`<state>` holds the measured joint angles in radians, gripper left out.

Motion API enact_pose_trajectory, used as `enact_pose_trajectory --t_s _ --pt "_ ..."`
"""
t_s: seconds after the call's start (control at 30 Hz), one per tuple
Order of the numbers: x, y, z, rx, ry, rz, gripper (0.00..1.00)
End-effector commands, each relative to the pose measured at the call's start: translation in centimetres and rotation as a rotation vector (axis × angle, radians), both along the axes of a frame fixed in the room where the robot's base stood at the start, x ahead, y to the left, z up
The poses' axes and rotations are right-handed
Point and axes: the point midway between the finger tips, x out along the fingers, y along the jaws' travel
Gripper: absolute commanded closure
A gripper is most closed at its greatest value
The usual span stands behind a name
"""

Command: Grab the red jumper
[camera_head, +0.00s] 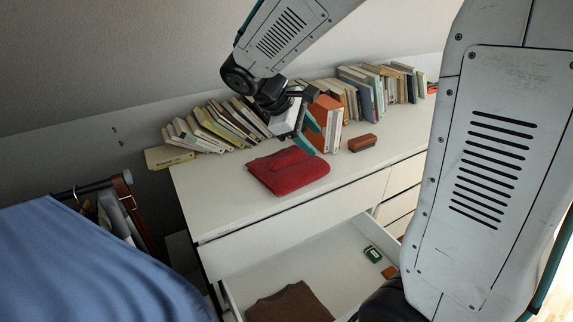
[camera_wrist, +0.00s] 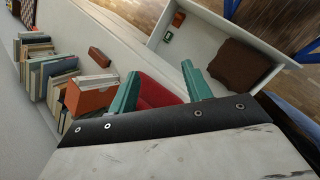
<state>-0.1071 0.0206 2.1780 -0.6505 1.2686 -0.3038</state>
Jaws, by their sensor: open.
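The red jumper (camera_head: 287,172) lies folded on the white dresser top, near its left part. My gripper (camera_head: 309,137) is above and just behind the jumper's right side in the head view, with its teal fingers apart and nothing between them. In the wrist view the red jumper (camera_wrist: 156,94) shows between and beyond the two open fingers of my gripper (camera_wrist: 162,90), partly hidden by them. I cannot tell whether the fingers touch the cloth.
Rows of books (camera_head: 215,126) stand along the wall behind the jumper. A small reddish-brown box (camera_head: 362,143) is to its right. Below, an open drawer (camera_head: 345,262) holds a brown folded garment (camera_head: 290,303) and a green box (camera_head: 373,254). A blue cloth (camera_head: 80,265) is at left.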

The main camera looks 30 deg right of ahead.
Motion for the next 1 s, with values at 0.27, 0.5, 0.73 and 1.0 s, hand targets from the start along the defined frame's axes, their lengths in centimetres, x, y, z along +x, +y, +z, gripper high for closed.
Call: enact_pose_trajectory --t_s 0.27,0.5,0.73,1.0 --pt "11.0 -0.6 -7.4 -0.238 0.271 0.332 0.51" --pt "17.7 0.1 -14.6 -0.398 0.464 0.575 0.51" --pt "20.1 0.5 -18.0 -0.463 0.540 0.676 0.51" --pt "20.4 -1.8 -19.2 -0.467 0.546 0.683 0.51"
